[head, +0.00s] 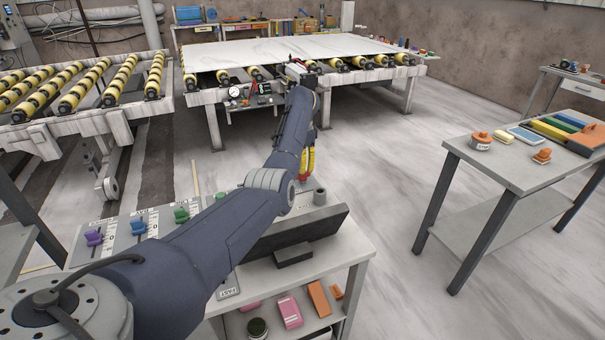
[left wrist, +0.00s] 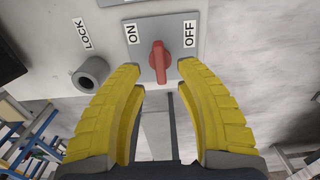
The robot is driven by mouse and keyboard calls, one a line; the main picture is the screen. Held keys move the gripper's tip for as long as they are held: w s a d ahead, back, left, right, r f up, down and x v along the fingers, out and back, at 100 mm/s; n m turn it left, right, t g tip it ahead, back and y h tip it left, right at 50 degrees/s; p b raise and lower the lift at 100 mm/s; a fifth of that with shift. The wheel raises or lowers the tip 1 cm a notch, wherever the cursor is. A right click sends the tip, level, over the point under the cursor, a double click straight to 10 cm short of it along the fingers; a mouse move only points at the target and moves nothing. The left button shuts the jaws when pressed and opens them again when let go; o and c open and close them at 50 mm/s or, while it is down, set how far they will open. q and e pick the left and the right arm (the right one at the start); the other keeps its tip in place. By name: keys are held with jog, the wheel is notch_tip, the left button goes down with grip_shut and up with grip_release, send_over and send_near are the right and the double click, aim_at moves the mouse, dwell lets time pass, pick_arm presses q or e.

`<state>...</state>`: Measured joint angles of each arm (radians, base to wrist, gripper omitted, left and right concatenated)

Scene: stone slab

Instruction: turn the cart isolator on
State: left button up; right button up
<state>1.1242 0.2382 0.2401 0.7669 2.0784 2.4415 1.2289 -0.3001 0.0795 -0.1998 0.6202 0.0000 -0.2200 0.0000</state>
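The isolator's red knob (left wrist: 159,62) sits on a grey plate (left wrist: 205,20) in the left wrist view, with an ON label to its left and an OFF label to its right. The knob's handle lies upright in that picture, across the line between the labels. My left gripper (left wrist: 161,76) is open, its yellow fingers on either side of the knob; I cannot tell whether they touch it. In the head view my left gripper (head: 308,163) points down over the cart top, with a little red showing below it. My right gripper is not in view.
A grey cylinder (left wrist: 90,73) by a LOCK label stands left of the knob. Purple (head: 94,238), blue (head: 138,226) and green (head: 181,215) levers stand on the cart top. A dark tilted panel (head: 295,232) is at its front. A side table (head: 525,178) stands right, across clear floor.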

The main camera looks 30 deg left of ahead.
aim_at(303, 175)
pick_arm(q)
jog(key=shift+f, duration=1.9)
jog(key=shift+c, duration=0.2)
grip_shut()
